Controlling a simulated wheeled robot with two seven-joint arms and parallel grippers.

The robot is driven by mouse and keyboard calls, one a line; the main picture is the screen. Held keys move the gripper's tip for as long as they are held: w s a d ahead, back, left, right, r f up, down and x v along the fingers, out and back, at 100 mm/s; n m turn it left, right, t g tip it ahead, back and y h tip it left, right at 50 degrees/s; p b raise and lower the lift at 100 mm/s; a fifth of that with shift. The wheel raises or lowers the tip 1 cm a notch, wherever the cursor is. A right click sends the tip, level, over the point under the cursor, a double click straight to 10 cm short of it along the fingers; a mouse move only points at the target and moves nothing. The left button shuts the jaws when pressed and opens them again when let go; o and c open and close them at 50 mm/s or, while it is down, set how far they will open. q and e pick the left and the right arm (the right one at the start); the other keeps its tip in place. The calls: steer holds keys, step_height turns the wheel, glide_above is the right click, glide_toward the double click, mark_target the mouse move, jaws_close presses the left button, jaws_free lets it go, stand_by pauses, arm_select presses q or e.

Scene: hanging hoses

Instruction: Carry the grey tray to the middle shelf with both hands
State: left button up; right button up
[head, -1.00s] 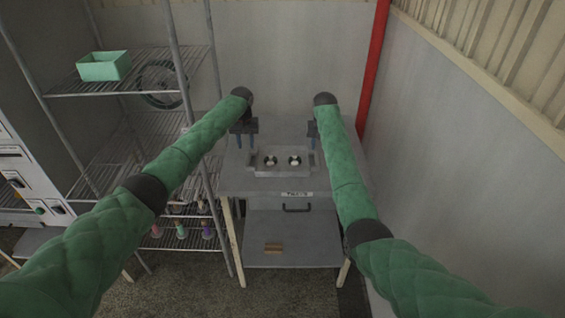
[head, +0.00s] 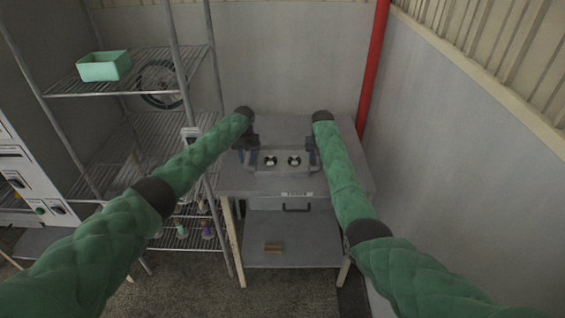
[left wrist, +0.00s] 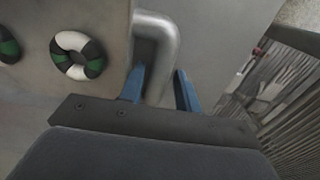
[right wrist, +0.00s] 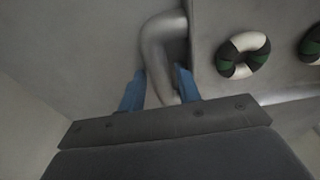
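The grey tray (head: 284,171) rests on the grey table in the head view, with two black, white and green rings on it. My left gripper (head: 248,157) is at the tray's left end. In the left wrist view its blue fingers (left wrist: 161,84) stand apart on both sides of a grey bent handle (left wrist: 160,30), with a gap visible beside it. My right gripper (head: 312,157) is at the right end. In the right wrist view its fingers (right wrist: 160,85) straddle the other handle (right wrist: 158,42); firm contact cannot be made out.
A wire shelf rack stands left of the table. Its middle shelf (head: 150,137) looks mostly clear. Small coloured objects (head: 207,230) stand lower. A rack post (head: 215,60) and red pipe (head: 374,65) are nearby.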

arm_select(q)
jaws_close()
arm_select(e)
jaws_close()
arm_select(q)
steer(key=shift+r, duration=0.2)
arm_select(e)
steer(key=shift+r, duration=0.15)
